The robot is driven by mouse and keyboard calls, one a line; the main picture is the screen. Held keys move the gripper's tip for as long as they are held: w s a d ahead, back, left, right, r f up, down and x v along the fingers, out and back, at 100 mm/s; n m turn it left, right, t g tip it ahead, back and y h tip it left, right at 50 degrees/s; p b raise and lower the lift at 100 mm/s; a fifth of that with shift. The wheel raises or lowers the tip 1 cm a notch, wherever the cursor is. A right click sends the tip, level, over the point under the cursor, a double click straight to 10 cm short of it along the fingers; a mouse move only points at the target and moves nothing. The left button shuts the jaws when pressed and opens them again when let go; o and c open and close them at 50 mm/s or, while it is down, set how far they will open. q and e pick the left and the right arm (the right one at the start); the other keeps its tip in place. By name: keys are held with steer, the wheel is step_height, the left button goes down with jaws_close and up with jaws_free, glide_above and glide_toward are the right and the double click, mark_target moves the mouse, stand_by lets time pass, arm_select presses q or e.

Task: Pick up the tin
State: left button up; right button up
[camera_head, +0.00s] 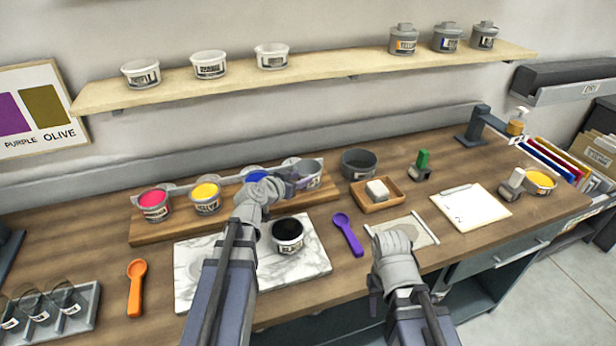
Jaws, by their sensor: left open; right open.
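A grey tin of black ink (288,235) stands upright on the white marble slab (195,285). On the wooden board (150,236) behind it stand tins of pink (154,204), yellow (206,198) and blue ink (257,176), with another grey tin (311,172) at the right end. My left gripper (287,183) is open over the board, between the blue tin and the right-end tin. It partly hides both, and I cannot tell if it touches either. My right gripper (388,238) is open and empty over a pale sheet (420,231), right of the purple scoop.
A purple scoop (348,234) and an orange scoop (136,287) lie on the bench. A dark bowl (358,164), a wooden tray (366,199) with a white block, and a clipboard (472,207) are to the right. A shelf (320,68) with several tubs runs above.

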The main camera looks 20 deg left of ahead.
mark_target(316, 173)
arm_select(q)
steer(key=b+x, duration=0.3)
steer(key=x, duration=0.8)
steer(key=shift+s+a+b, duration=0.1)
steer(key=shift+b, duration=0.3)
steer(key=shift+s, duration=0.1)
jaws_close()
stand_by(0.8)
